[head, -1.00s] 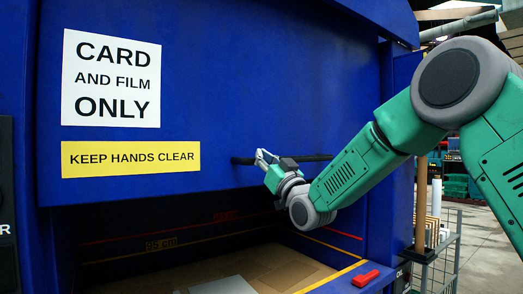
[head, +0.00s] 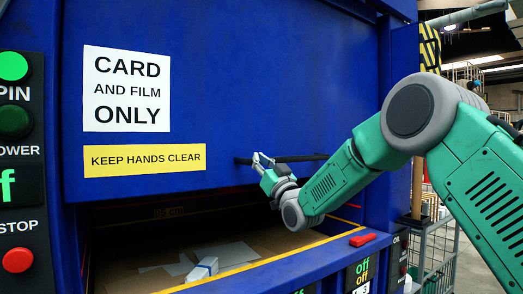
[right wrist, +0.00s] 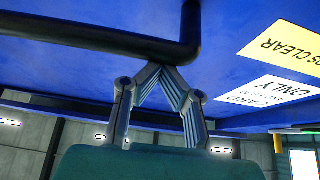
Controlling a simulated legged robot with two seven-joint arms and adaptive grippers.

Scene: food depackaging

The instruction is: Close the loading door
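The blue loading door (head: 250,90) is partly lowered, with a gap below its bottom edge to the baler's sill (head: 270,262). A black bar handle (head: 300,158) runs across its lower part and also shows in the right wrist view (right wrist: 110,38). My right gripper (head: 262,160) is at the left end of this handle. In the right wrist view its fingers (right wrist: 167,68) draw together at the bar, near its bend, and look shut on it; the bar partly hides the tips. My left gripper is in neither view.
A control panel with a red stop button (head: 17,260) stands at the left. Card and a white piece (head: 202,268) lie inside the chamber. A red lever (head: 362,239) sits on the sill at right. A wire cage (head: 437,255) stands beyond.

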